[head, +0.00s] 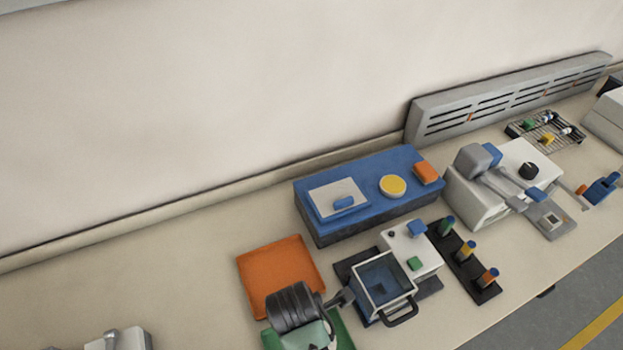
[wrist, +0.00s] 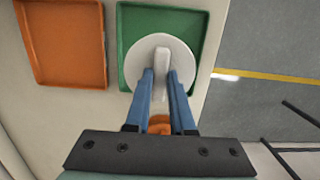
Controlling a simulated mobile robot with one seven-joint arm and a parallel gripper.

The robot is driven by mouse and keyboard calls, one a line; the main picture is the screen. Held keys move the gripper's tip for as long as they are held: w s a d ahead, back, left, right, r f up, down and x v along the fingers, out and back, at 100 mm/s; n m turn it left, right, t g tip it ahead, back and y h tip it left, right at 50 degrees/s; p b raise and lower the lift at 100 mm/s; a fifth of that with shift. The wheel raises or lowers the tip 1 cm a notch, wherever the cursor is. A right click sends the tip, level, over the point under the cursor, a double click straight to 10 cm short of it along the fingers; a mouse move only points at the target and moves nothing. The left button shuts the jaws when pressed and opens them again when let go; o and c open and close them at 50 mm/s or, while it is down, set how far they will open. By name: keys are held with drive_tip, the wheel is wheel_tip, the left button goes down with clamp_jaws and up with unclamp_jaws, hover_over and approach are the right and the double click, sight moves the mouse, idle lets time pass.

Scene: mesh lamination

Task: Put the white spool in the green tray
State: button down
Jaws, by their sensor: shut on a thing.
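The white spool (wrist: 143,52) shows in the wrist view as a round pale disc with a raised bar at its middle. My gripper (wrist: 161,78) has its two blue fingers shut on the spool. The spool is over the green tray (wrist: 194,20) and hides much of its floor; I cannot tell whether it touches the tray. In the head view, my arm covers most of the green tray (head: 342,327), and the spool and fingertips are hidden.
An orange tray (head: 250,275) lies beside the green one. A clear-topped box with a handle (head: 402,318) stands close on the right, with a blue-topped machine (head: 312,190) behind. The bench edge is near the green tray. An orange patch (wrist: 159,124) shows between my fingers.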

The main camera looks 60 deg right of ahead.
wheel_tip(320, 180, down, 9)
drive_tip(key=shift+r, duration=0.1)
idle(0.3)
drive_tip(key=shift+f, duration=0.25)
drive_tip(key=c, duration=0.8)
unclamp_jaws()
drive_tip(key=shift+r, duration=0.1)
drive_tip(key=shift+o, duration=0.2)
drive_tip(key=r, duration=0.8)
drive_tip(key=a+r, duration=0.1)
drive_tip(key=r, duration=0.3)
drive_tip(key=shift+w+a+r, duration=0.1)
drive_tip(key=shift+w, duration=0.25)
